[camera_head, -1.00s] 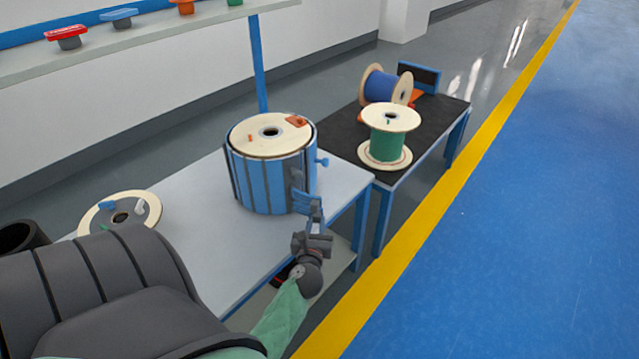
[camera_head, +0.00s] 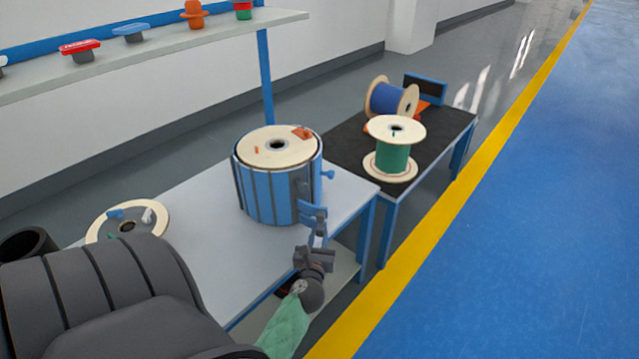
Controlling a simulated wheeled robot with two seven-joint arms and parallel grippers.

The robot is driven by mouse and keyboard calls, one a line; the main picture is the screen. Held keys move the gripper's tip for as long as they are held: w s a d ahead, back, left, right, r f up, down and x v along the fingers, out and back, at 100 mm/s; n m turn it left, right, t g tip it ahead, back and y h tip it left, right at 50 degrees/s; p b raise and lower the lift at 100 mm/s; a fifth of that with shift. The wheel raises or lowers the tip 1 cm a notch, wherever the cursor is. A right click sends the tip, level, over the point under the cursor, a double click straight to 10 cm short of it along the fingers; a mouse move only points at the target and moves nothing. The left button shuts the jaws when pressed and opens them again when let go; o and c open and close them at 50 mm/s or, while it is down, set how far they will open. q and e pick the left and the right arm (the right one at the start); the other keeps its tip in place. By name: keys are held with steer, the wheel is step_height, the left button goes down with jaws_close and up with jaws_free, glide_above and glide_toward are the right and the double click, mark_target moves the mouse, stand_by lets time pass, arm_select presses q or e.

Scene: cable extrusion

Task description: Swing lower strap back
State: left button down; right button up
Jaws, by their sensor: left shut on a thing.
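A reel with a pale wooden top (camera_head: 277,146) stands upright on the grey table, wrapped by a blue slatted jacket (camera_head: 268,196). A small blue latch piece (camera_head: 327,174) sticks out at the jacket's upper right. The lower strap (camera_head: 313,212), blue, stands out from the jacket's lower right side. My left gripper (camera_head: 317,240) is at the outer end of this strap, shut on it, just off the table's front edge. The fingertips are small and partly hidden. My right gripper is not in view.
A flat spool flange (camera_head: 155,216) with small parts lies at the table's left. The grey table (camera_head: 215,250) is clear between it and the reel. A black-topped table (camera_head: 345,150) behind carries a green spool (camera_head: 393,159) and a blue spool (camera_head: 385,98).

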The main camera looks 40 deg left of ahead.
arm_select(q)
steer(key=shift+s+a, duration=0.15)
steer(key=shift+a, duration=0.15)
steer(key=shift+r, duration=0.1)
steer(key=c, duration=1.6)
jaws_free()
steer(key=o, duration=0.4)
steer(key=shift+s+a, duration=0.1)
steer(key=shift+a, duration=0.05)
steer(key=shift+c, duration=0.2)
steer(key=shift+d, duration=0.25)
